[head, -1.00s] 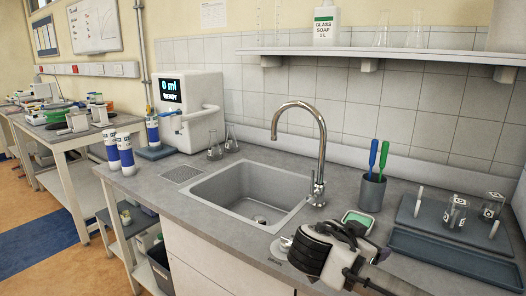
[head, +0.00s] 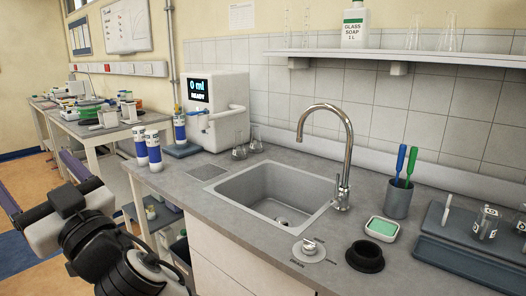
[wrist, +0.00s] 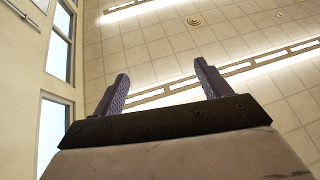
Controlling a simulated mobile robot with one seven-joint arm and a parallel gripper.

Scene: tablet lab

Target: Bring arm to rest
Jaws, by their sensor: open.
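My gripper shows in the wrist view (wrist: 160,85) with its two dark fingers apart and nothing between them. It points up at the tiled ceiling and the tall windows. In the head view my arm is at the lower left, in front of the counter, and its purple fingers (head: 73,172) show at the upper end of the arm. It touches nothing that I can see.
A dispenser (head: 222,115) and blue-white bottles (head: 153,150) stand farther left.

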